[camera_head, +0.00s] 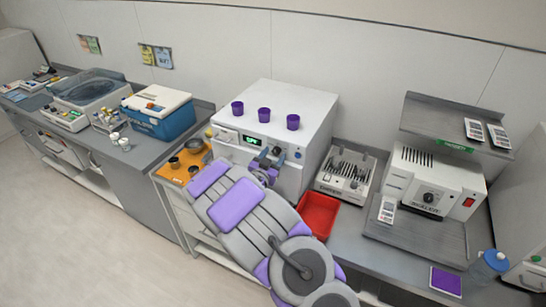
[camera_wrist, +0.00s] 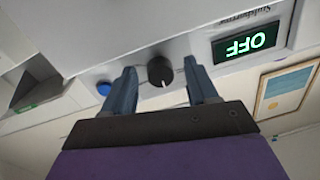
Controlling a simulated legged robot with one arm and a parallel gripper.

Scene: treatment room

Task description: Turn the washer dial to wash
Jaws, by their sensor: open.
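The washer (camera_head: 290,115) is a white box on the counter, with a green-lit display (camera_head: 252,140) on its front. In the wrist view the display (camera_wrist: 248,43) appears upside down and reads OFF. The black round dial (camera_wrist: 160,71) has a white pointer line. My gripper (camera_wrist: 159,67) is open, with one finger on each side of the dial and visible gaps between. In the head view my gripper (camera_head: 268,159) is at the washer's front, and my arm hides part of that front. A blue button (camera_wrist: 104,88) sits beside the dial.
Several purple cups (camera_head: 264,115) stand on the washer. An orange tray (camera_head: 180,164) is left of it, with a blue cooler (camera_head: 160,115) farther left. A rack unit (camera_head: 345,172), a red bin (camera_head: 318,214) and a white sealer (camera_head: 430,182) stand to the right. Floor is open at front left.

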